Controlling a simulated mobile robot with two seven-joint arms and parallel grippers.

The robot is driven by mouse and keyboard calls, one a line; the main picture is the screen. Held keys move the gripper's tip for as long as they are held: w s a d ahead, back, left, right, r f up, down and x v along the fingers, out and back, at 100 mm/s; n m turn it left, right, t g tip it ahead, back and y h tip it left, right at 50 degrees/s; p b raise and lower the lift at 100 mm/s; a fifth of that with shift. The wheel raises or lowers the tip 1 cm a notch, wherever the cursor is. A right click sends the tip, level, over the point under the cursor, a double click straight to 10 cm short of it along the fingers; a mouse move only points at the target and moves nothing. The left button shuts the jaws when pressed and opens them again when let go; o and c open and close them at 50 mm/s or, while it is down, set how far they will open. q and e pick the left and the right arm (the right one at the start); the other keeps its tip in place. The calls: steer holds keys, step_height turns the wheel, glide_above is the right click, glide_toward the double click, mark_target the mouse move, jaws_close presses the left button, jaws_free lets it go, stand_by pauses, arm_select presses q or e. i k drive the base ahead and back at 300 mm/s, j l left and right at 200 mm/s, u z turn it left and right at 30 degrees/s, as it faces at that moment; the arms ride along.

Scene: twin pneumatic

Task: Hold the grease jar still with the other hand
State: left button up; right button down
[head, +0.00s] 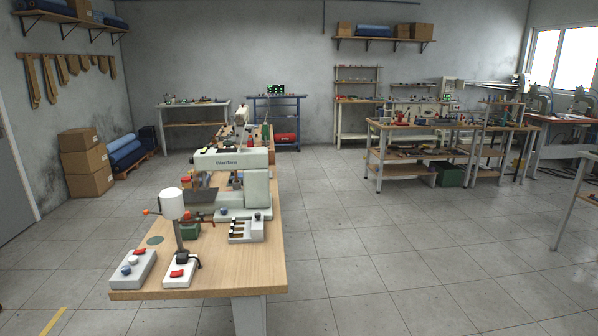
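I cannot pick out a grease jar for certain in the head view. A small green block (189,231) is behind the stem, partly hidden. Neither my left nor my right gripper shows in this view.
A white sewing-type machine (232,158) stands across the bench. Two white control boxes with red switches, one a left box (133,268), lie at the front edge. Cartons (87,165) stand at the left wall. Another bench (420,125) is at right. Floor between is clear.

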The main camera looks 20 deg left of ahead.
mark_target(189, 185)
steer(key=i+l+u, duration=0.2)
steer(key=u, duration=0.25)
steer(key=i+l+u, duration=0.15)
steer(key=l+u, duration=0.3)
steer(key=i+l+u, duration=0.15)
steer(key=l+u, duration=0.15)
steer(key=l, duration=0.25)
